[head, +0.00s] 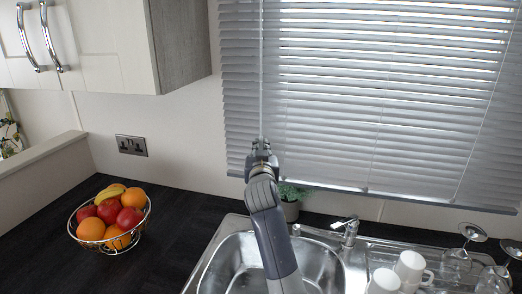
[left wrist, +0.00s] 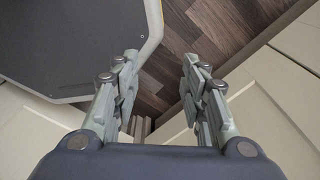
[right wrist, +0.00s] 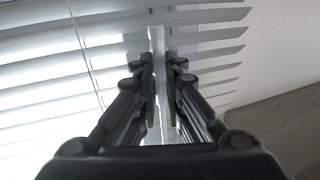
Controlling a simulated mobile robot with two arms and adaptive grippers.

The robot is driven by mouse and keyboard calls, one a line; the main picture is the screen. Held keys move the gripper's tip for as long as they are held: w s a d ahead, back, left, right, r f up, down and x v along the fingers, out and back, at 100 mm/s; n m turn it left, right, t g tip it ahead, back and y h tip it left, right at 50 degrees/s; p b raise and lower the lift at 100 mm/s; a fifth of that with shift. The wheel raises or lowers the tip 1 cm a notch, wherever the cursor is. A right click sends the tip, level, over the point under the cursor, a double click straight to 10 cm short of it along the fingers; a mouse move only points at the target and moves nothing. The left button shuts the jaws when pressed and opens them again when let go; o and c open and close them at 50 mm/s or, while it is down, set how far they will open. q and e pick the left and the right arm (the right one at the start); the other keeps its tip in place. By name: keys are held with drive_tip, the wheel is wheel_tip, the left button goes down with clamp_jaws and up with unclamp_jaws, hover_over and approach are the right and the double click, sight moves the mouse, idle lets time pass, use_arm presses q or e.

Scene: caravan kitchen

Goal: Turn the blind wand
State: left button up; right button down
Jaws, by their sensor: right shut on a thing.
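The blind wand (head: 261,75) is a thin pale rod that hangs upright in front of the left part of the grey slatted blind (head: 370,100). My right gripper (head: 262,150) reaches up over the sink and is shut on the wand's lower part. In the right wrist view the wand (right wrist: 157,50) runs up from between the closed fingers (right wrist: 160,75), close in front of the slats. The fingers hide part of the wand. My left gripper (left wrist: 158,90) shows only in the left wrist view. It is open and empty, above the floor.
A potted plant (head: 290,198) stands behind my right forearm. The steel sink (head: 325,260), tap (head: 345,230), white mugs (head: 410,268) and upturned glasses (head: 457,262) lie below and right. A fruit basket (head: 108,240) stands left; a cabinet (head: 110,45) hangs upper left.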

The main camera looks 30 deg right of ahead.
drive_tip(key=p, duration=0.1)
drive_tip(key=n+t+y+p, duration=0.1)
drive_tip(key=shift+d+r+y+p, duration=0.15)
drive_tip(key=shift+y+p, duration=0.15)
drive_tip(key=shift+p, duration=0.1)
drive_tip(key=n+t+y+p, duration=0.1)
drive_tip(key=n+y+p, duration=0.1)
drive_tip(key=y, duration=0.1)
drive_tip(key=shift+s+d, duration=0.1)
drive_tip(key=shift+d, duration=0.05)
use_arm(q)
wheel_tip(320, 180, up, 6)
drive_tip(key=shift+w+f+p, duration=0.1)
drive_tip(key=shift+w+p, duration=0.05)
drive_tip(key=shift+p, duration=0.25)
use_arm(e)
drive_tip(key=shift+n+t+y, duration=0.3)
drive_tip(key=shift+n+y, duration=0.4)
drive_tip(key=c, duration=1.7)
unclamp_jaws()
use_arm(q)
drive_tip(key=shift+w, duration=0.1)
drive_tip(key=shift+w, duration=0.1)
use_arm(e)
drive_tip(key=shift+f, duration=0.2)
